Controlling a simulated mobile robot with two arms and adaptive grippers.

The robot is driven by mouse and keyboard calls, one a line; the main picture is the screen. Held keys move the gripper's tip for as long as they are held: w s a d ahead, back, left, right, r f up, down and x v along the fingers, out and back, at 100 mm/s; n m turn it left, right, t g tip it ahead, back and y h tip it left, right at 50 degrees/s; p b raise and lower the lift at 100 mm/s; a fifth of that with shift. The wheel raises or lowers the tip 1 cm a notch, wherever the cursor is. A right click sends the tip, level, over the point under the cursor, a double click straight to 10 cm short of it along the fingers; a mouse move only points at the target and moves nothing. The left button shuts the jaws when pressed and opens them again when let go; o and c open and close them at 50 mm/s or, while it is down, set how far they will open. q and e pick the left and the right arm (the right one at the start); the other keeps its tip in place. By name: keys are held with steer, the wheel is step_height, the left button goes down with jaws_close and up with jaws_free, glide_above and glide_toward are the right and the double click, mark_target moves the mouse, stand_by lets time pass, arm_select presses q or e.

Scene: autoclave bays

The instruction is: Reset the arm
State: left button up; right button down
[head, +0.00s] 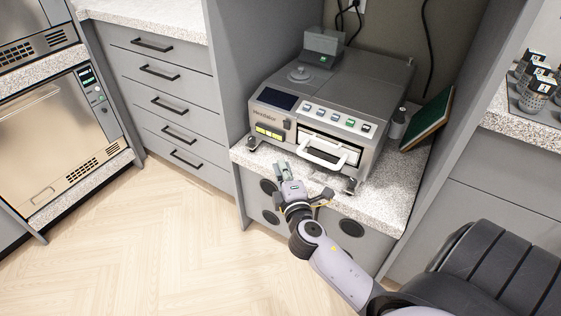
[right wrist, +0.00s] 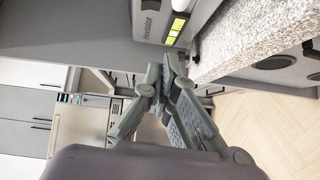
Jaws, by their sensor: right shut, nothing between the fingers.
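My right arm comes in from the lower right of the head view. Its gripper (head: 282,170) is in front of the counter's front edge, below the left front of the grey autoclave (head: 335,90). In the right wrist view the fingers of my right gripper (right wrist: 165,75) meet at the tips, with nothing between them. They are apart from the counter and the autoclave. My left gripper is in neither view.
The speckled counter (head: 385,200) carries the autoclave, whose white front handle (head: 318,155) sticks out. A green board (head: 428,120) leans at its right. Drawers (head: 165,100) and another oven-like unit (head: 50,135) are left. The wooden floor (head: 150,240) is clear.

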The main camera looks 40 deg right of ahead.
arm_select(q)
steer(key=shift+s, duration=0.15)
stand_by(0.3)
